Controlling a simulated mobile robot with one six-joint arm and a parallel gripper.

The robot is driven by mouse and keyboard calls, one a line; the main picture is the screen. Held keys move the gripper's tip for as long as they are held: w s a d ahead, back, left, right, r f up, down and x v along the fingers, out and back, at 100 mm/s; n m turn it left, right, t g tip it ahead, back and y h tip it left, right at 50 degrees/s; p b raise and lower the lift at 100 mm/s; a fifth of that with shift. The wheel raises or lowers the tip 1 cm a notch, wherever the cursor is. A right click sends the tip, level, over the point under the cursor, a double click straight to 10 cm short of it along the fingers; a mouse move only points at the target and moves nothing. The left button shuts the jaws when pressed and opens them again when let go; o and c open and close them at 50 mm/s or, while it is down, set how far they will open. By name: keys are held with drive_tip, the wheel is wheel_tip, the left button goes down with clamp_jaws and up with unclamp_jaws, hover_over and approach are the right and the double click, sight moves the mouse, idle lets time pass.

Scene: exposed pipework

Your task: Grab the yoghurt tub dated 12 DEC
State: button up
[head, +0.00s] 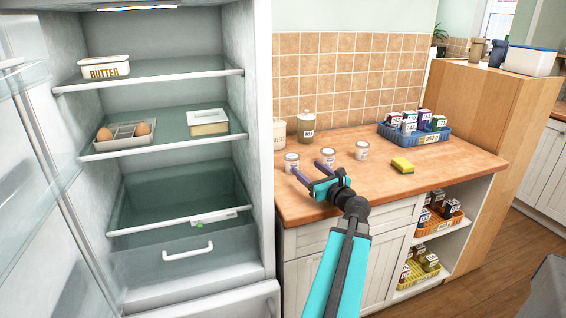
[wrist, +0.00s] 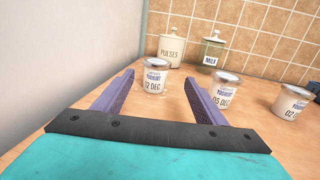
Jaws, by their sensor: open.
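Three yoghurt tubs with pale lids stand upright on the wooden counter. The left tub's label reads 12 DEC in the wrist view (wrist: 154,76); it also shows in the head view (head: 291,162). The middle tub (wrist: 225,90) reads 05 DEC. The middle tub is just outside the right finger.
A PULSES jar (wrist: 171,47) and a glass jar labelled MILT or similar (wrist: 212,54) stand behind the tubs near the tiles. A yellow sponge (head: 403,165) and a blue basket (head: 440,136) of cartons lie right. The open fridge (head: 258,120) borders the counter's left.

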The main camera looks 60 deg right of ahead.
sight(296, 161)
drive_tip(key=shift+w, duration=0.45)
drive_tip(key=shift+w, duration=0.1)
drive_tip(key=x, duration=0.7)
drive_tip(key=shift+w+d+r+p, duration=0.1)
drive_tip(key=shift+p, duration=0.2)
drive_tip(key=shift+w+d, duration=0.2)
drive_tip(key=shift+w, duration=0.3)
drive_tip(key=shift+p+x, duration=0.4)
drive_tip(key=shift+x, duration=2.25)
drive_tip(key=shift+a+r, duration=0.1)
drive_tip(key=shift+a, duration=0.05)
drive_tip(key=shift+c, duration=0.2)
